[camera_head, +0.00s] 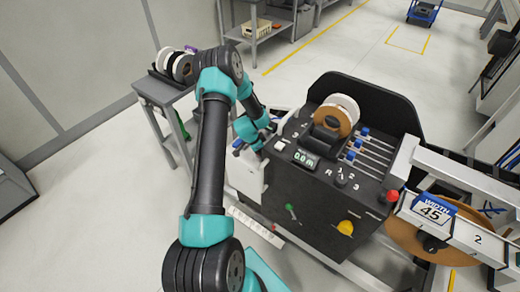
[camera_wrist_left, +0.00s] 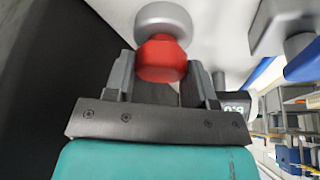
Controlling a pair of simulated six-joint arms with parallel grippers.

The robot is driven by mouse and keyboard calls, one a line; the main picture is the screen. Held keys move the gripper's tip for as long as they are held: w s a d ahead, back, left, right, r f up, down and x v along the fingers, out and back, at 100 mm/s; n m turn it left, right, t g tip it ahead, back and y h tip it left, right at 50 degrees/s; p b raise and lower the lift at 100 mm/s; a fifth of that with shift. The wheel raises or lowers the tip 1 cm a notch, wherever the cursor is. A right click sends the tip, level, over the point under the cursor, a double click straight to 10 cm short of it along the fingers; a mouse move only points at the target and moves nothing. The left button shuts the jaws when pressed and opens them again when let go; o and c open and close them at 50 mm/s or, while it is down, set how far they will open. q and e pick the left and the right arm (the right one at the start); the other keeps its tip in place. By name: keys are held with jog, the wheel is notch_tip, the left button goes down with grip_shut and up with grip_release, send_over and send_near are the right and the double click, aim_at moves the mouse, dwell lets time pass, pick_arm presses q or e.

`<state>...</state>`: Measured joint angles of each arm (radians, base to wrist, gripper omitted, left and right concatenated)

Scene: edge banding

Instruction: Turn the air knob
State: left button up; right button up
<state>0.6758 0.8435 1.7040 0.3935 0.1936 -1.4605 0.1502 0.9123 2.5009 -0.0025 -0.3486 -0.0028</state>
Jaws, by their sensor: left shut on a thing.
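My left gripper (camera_head: 258,145) reaches down at the left side of the black machine panel in the head view. In the left wrist view my left gripper (camera_wrist_left: 162,82) has its two grey fingers on either side of a red knob with a pale grey round part, which I take for the air knob (camera_wrist_left: 160,58). The fingers are shut on the red part. In the head view the gripper and arm hide this knob. My right gripper is not in view.
A banding roll (camera_head: 336,116) stands on top. A side table (camera_head: 160,90) is behind my left arm.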

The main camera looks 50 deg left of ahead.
pick_arm(q)
jog(key=shift+n, duration=0.4)
jog(key=o, duration=0.9)
jog(key=shift+r, duration=0.1)
jog(key=v, duration=1.7)
jog(key=shift+d, duration=0.2)
jog(key=shift+r, duration=0.1)
